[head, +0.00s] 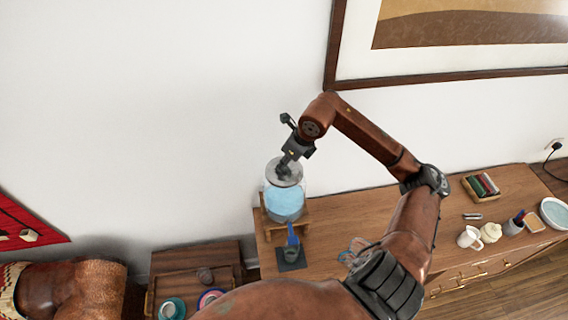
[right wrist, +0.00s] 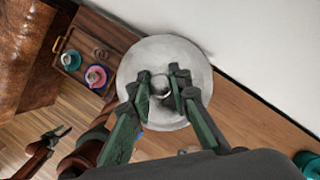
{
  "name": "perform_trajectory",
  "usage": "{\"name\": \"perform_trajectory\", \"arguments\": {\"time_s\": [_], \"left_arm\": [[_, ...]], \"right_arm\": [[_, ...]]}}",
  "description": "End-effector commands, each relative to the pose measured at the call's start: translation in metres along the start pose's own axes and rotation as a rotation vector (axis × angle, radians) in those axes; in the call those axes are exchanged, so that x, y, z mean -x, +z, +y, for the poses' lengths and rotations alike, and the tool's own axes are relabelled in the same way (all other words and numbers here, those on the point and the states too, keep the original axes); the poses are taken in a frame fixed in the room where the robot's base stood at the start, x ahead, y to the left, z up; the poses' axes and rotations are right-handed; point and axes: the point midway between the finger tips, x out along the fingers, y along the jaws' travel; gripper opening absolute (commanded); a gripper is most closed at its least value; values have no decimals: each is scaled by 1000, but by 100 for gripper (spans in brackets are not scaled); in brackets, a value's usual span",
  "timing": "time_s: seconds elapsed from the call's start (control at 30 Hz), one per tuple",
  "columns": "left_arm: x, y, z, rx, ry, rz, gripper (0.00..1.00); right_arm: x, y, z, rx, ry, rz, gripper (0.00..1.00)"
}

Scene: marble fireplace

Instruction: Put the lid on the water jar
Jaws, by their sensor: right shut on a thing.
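The water jar (head: 284,204) is a clear cylinder with blue water, standing upright on a small wooden stand at the left end of the sideboard. The round grey lid (head: 272,171) is at the jar's mouth, roughly lined up with it; I cannot tell whether it rests on the rim or hovers just above. My right gripper (head: 285,167) comes down from above, shut on the lid's knob. In the right wrist view the lid (right wrist: 150,52) lies under the right gripper's fingers (right wrist: 160,91) and hides the jar. My left gripper (right wrist: 57,134) shows there at lower left, open and empty.
A dark cup with a blue brush (head: 291,248) stands in front of the jar. Mugs (head: 469,237), a box of coloured sticks (head: 481,187) and a bowl (head: 555,213) are at the sideboard's right. The wall is close behind; a lower wooden tray table (head: 188,261) is at left.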

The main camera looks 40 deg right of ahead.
Motion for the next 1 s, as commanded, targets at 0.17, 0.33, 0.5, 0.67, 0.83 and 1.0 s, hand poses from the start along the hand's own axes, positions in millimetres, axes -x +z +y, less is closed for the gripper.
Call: {"name": "perform_trajectory", "arguments": {"time_s": [0.17, 0.33, 0.5, 0.67, 0.83, 1.0], "left_arm": [[12, 12, 1, 3, 1, -16, 40], [11, 17, 1, 4, 1, -23, 40], [7, 14, 1, 3, 1, -19, 40], [8, 10, 0, 2, 0, -14, 40], [8, 8, 0, 2, 0, -11, 40], [8, 8, 0, 2, 0, -11, 40]], "right_arm": [[-12, -5, 0, -1, 0, -3, 0], [-14, -6, 0, 0, -1, -3, 0], [-16, -7, 0, 0, -2, -3, 0], [-16, -7, 0, 0, -1, -2, 28], [-16, -7, 0, -1, -1, -1, 36], [-16, -7, 0, -1, -1, -1, 36]]}}
